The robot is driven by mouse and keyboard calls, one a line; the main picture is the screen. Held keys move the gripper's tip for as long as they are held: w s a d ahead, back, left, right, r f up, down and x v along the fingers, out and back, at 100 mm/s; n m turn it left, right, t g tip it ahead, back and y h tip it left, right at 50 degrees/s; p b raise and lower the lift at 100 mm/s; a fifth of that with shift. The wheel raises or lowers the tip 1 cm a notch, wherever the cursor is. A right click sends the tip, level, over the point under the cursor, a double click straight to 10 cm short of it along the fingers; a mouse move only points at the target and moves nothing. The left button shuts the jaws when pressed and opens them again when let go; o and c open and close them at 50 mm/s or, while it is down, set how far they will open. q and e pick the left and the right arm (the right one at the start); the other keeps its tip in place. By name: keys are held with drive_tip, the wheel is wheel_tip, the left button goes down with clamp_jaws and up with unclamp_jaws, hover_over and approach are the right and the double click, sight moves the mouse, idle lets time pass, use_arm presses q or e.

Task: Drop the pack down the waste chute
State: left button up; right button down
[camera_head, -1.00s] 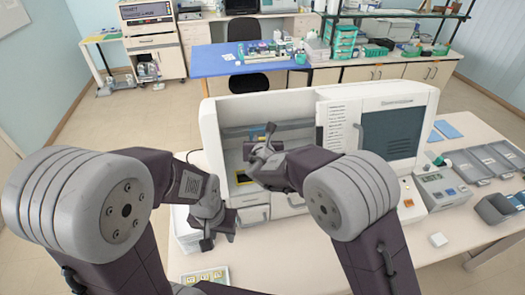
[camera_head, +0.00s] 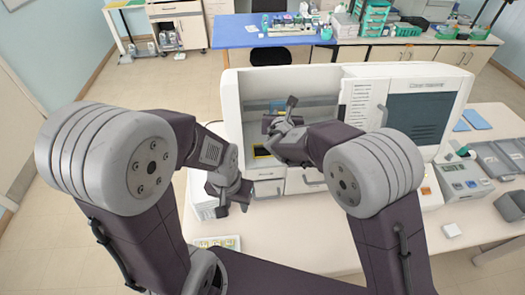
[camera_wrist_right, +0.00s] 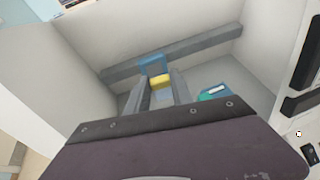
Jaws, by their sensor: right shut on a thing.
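In the head view my right gripper (camera_head: 268,125) is inside the open bay of the white machine (camera_head: 245,95); there the held piece is too small to make out. A dark, yellow-edged patch (camera_head: 262,152) shows low in the bay, below this gripper; I cannot tell whether it is the waste chute. My left gripper (camera_head: 231,203) hangs in front of the machine's left side, its fingers apart and empty.
A teal piece with a white label (camera_wrist_right: 214,92) lies in the bay, right of the fingers. A grey bar (camera_wrist_right: 205,45) crosses the bay's back wall. The bench's front (camera_head: 300,235) is mostly clear, with a small tray (camera_head: 217,242) at its left.

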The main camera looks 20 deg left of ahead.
drive_tip(key=s+a+f+b, duration=0.3)
drive_tip(key=s+f+b, duration=0.2)
drive_tip(key=f+b, duration=0.1)
drive_tip(key=shift+a, duration=0.15)
idle(0.4)
drive_tip(key=c, duration=1.1)
unclamp_jaws()
drive_tip(key=shift+o, duration=0.2)
drive_tip(key=b+v, duration=0.2)
drive_tip(key=v, duration=0.7)
